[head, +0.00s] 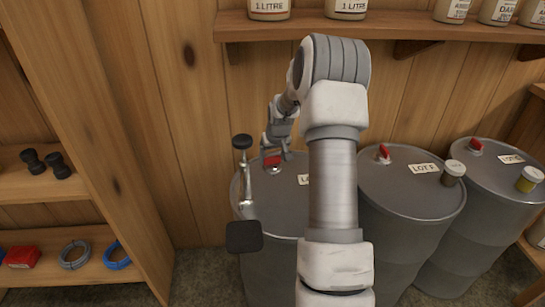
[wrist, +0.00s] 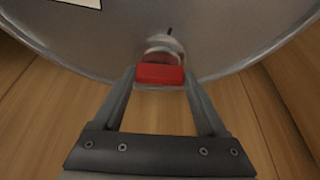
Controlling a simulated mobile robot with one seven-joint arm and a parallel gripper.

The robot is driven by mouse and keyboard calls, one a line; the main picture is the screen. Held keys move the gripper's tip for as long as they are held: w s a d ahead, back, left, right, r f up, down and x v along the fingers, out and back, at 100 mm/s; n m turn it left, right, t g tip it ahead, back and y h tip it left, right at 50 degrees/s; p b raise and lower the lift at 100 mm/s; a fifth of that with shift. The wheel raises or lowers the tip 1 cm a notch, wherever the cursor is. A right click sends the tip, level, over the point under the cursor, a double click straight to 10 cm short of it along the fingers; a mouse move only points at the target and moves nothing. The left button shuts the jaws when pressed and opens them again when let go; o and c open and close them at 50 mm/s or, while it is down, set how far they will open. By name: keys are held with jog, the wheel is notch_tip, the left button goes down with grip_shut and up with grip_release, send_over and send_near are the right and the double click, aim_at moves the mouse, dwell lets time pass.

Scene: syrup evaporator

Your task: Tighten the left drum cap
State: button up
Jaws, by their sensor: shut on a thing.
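The left drum (head: 262,209) is a grey metal drum, partly hidden behind my arm. Near the far edge of its top is a small red cap (head: 271,161) on a pale round base. My gripper (head: 274,156) reaches down to it from above. In the wrist view the red cap (wrist: 160,74) sits between the two fingertips of my gripper (wrist: 160,80), which is shut on it. The drum top (wrist: 215,35) fills the upper part of that view. How far the cap is screwed in cannot be told.
A metal post with a black knob (head: 242,142) and a black block (head: 244,237) stands at the drum's left. Two more drums (head: 409,184) (head: 497,180) stand to the right. A shelf (head: 400,28) with jars runs above. A wooden side shelf (head: 75,190) is at the left.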

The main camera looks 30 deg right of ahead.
jog(key=shift+c, duration=1.3)
jog(key=m, duration=0.2)
jog(key=m+h, duration=0.1)
jog(key=m, duration=0.1)
jog(key=shift+w+a+g+h, duration=0.1)
jog(key=shift+a+g+h, duration=0.1)
jog(key=shift+g+h, duration=0.1)
jog(key=m, duration=0.2)
jog(key=m+g+h+p, duration=0.1)
jog(key=m, duration=0.2)
jog(key=shift+w+r+g+p, duration=0.1)
jog(key=shift+g+p, duration=0.2)
jog(key=m+g+p, duration=0.1)
jog(key=m, duration=0.2)
jog(key=m+g+p, duration=0.1)
jog(key=m, duration=0.1)
jog(key=shift+w+m+h, duration=0.15)
jog(key=shift+m+h, duration=0.25)
jog(key=m+g, duration=0.1)
jog(key=m, duration=0.3)
jog(key=shift+w+m+g+y+p, duration=0.1)
jog(key=shift+m+g+y+p, duration=0.2)
jog(key=shift+m+g+p, duration=0.1)
